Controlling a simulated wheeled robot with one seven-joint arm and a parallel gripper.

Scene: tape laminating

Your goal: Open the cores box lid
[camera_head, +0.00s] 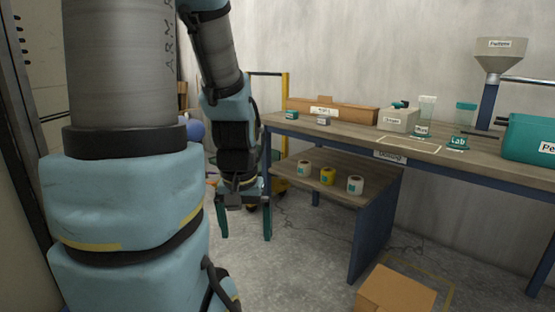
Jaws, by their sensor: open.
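My gripper (245,222) hangs pointing down left of the workbench, its two teal fingers apart and nothing between them. No box carries a label I can read as cores. A brown cardboard box (397,290) stands on the floor at the bottom right, cut off by the picture's lower edge; its visible top looks closed. It is well to the right of my gripper and not touched by it. A long brown box (345,112) with a white label lies at the back of the bench top. I cannot tell which box is the cores box.
The workbench (300,128) has a lower shelf (285,172) with several tape rolls (328,176). A teal bin (530,140) and a funnel (500,50) are at the right. A yellow-framed cart stands behind my gripper. Floor between gripper and floor box looks mostly clear.

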